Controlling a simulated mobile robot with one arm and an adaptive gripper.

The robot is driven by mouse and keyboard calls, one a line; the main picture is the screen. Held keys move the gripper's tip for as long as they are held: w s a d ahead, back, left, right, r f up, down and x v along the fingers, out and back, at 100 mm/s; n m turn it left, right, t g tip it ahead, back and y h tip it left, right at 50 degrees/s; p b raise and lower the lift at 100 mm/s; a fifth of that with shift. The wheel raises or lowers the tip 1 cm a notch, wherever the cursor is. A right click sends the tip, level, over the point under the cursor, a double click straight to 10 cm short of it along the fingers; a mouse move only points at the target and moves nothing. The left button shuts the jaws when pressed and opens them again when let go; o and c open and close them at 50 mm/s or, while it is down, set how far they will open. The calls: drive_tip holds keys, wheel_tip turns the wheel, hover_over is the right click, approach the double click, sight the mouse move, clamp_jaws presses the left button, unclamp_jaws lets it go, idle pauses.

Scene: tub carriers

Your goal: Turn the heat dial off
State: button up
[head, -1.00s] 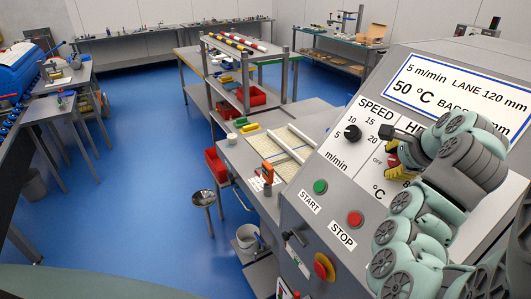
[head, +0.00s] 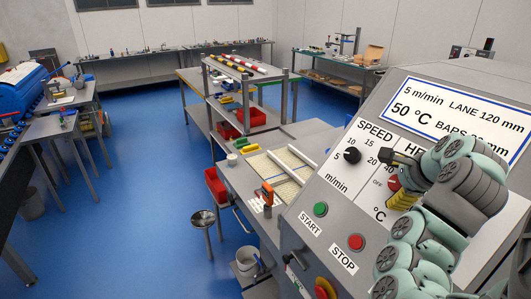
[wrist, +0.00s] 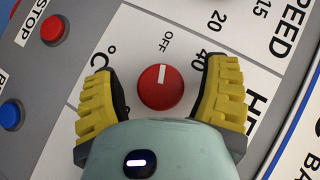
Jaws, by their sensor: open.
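The heat dial is a round red knob (wrist: 160,94) with a white mark, in the middle of the wrist view. Its mark points up toward the OFF label (wrist: 167,42). The red dial also shows in the head view (head: 393,184), partly hidden by my gripper. My gripper (wrist: 162,76) is open. Its two yellow ribbed fingers stand one on each side of the dial, with a visible gap to it on both sides. In the head view a yellow finger of my gripper (head: 402,198) is seen low beside the dial.
The black speed dial (head: 352,155) is left of the heat dial on the same sloped panel. A green START button (head: 320,209) and a red STOP button (head: 356,242) sit below. A blue button (wrist: 11,115) shows at the wrist view's left edge.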

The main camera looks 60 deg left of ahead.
drive_tip(key=m+t+y, duration=0.2)
drive_tip(key=m+t, duration=0.1)
drive_tip(key=m, duration=0.1)
drive_tip(key=shift+s+p, duration=0.1)
drive_tip(key=shift+p, duration=0.3)
drive_tip(key=m+t, duration=0.2)
drive_tip(key=m, duration=0.1)
drive_tip(key=shift+a+t+y, duration=0.1)
drive_tip(key=shift+t+y, duration=0.2)
drive_tip(key=shift+y, duration=0.1)
drive_tip(key=shift+r+m+t+p, duration=0.15)
drive_tip(key=shift+m+t+p, duration=0.65)
drive_tip(key=shift+m, duration=0.1)
drive_tip(key=shift+r+m+t+p, duration=0.2)
drive_tip(key=shift+m+t+p, duration=0.6)
drive_tip(key=shift+p, duration=0.45)
drive_tip(key=shift+m+h+p, duration=0.3)
drive_tip(key=shift+m+p, duration=0.2)
drive_tip(key=shift+p, duration=0.35)
drive_tip(key=m+t+p, duration=0.1)
drive_tip(key=p, duration=0.2)
drive_tip(key=m+t+h+p, duration=0.1)
drive_tip(key=p, duration=0.2)
drive_tip(key=shift+w+m, duration=0.25)
drive_tip(key=shift+m, duration=0.15)
drive_tip(key=shift+w+m+t+h+p, duration=0.1)
drive_tip(key=shift+m+t+h+p, duration=0.6)
drive_tip(key=shift+m+t+p, duration=0.5)
